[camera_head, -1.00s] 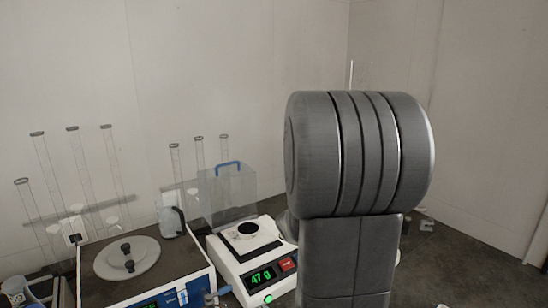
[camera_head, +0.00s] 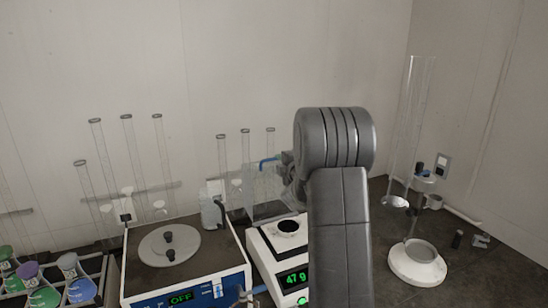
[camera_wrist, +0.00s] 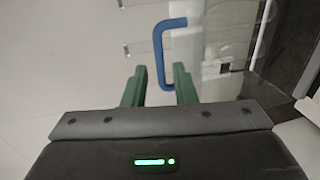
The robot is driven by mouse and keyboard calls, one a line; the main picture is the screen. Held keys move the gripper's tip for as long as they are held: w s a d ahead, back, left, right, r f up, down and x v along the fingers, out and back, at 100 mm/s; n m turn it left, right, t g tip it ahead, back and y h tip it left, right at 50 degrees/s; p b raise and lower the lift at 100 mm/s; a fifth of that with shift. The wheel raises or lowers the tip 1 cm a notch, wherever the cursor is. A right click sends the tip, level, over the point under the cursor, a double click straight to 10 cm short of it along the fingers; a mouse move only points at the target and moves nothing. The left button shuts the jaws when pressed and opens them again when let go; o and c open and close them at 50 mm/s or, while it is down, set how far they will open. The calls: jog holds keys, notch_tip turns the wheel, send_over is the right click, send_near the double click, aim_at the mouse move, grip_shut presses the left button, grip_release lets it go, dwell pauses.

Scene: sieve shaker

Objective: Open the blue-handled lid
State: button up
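The blue handle (camera_wrist: 163,52) sits on a clear lid (camera_wrist: 225,45) in the wrist view. In the head view the handle (camera_head: 268,161) shows just left of my arm, above the back of the white balance (camera_head: 258,247); the lid is faint there and partly hidden by my arm. My gripper (camera_wrist: 158,72) is open, with its two green fingers apart and nothing held. The near end of the handle appears between the fingers in the wrist view; whether it lies at their depth I cannot tell.
A blue-fronted device with a round grey lid (camera_head: 170,246) stands left of the balance. Glass cylinders (camera_head: 135,155) stand behind it, and flasks in a rack (camera_head: 80,287) at far left. A white-based stand (camera_head: 417,265) with a tall clear tube is on the right.

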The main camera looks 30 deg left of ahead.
aim_at(274, 159)
jog(key=shift+p+x, duration=0.75)
jog(key=shift+x, duration=2.2)
jog(key=shift+d, duration=0.1)
grip_shut()
